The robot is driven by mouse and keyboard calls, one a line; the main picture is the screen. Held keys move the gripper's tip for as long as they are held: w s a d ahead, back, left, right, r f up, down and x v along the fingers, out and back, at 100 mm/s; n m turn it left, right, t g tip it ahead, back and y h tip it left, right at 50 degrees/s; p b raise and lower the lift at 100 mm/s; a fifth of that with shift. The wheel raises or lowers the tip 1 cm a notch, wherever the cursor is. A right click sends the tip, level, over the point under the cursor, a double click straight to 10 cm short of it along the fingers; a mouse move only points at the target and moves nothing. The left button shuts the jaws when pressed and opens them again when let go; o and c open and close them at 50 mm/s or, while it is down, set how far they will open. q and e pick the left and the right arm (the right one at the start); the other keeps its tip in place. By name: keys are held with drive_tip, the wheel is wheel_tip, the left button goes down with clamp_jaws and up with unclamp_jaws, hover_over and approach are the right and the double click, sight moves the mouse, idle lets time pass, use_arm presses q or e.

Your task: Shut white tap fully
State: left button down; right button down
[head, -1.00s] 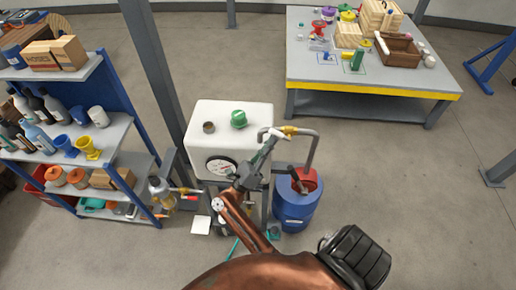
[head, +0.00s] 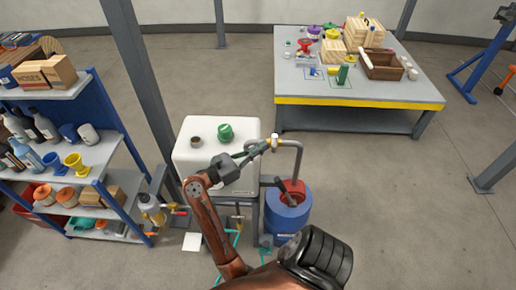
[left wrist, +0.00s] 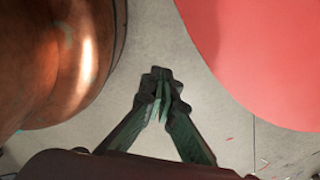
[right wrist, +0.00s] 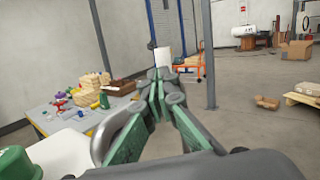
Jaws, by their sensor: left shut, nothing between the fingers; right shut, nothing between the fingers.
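A grey bent pipe (head: 299,160) rises beside a white tank and bends down toward a blue drum with a red funnel. A small white knob with some yellow (head: 275,136) sits at the pipe's upper left end; it looks like the white tap, but its turn is too small to tell. My right gripper (head: 266,146) is shut and empty, its tips close to or against this knob; contact is unclear. In the right wrist view its closed fingers (right wrist: 163,78) point at a pale upright shape I cannot identify. My left gripper (left wrist: 160,82) is shut and empty, pointing at bare floor.
The white tank (head: 186,153) carries a green cap (head: 225,132). The blue drum (head: 287,217) stands on its right. A shelf of bottles (head: 95,178) is at left, beside a grey post (head: 142,80). A large red surface (left wrist: 265,50) is near my left gripper.

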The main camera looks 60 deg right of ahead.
wheel_tip(320, 180, up, 10)
idle(0.5)
idle(0.5)
